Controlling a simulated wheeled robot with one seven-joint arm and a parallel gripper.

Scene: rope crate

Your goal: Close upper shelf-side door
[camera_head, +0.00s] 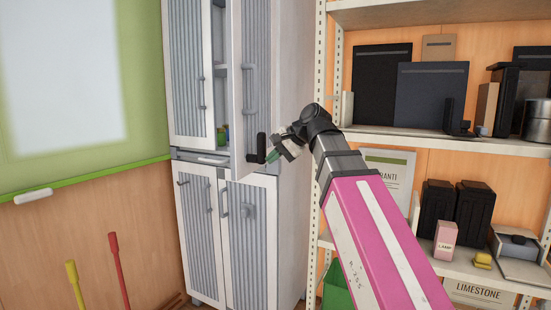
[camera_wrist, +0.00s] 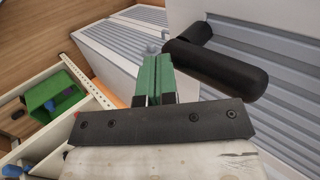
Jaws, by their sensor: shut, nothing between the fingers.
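The upper shelf-side door (camera_head: 253,60) is the right upper door of a tall white cabinet (camera_head: 292,90), with grey slats and a grey bar handle. It stands ajar, swung outward, with a dark gap to its left showing the inside. My gripper (camera_head: 285,152) is beside the lower right part of this door, its green fingers (camera_wrist: 155,78) shut and empty. I cannot tell whether they touch the door. A black L-shaped part (camera_head: 258,148) shows by the door's bottom corner; a black rounded part (camera_wrist: 215,68) also shows beside the fingers in the wrist view.
The left upper door (camera_head: 187,65) is beside the gap. The lower doors (camera_head: 200,225) look shut. An open shelf unit (camera_head: 400,137) with boxes and black items stands close on the right. A green crate (camera_head: 337,287) is low beside it. A whiteboard (camera_head: 60,85) hangs left.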

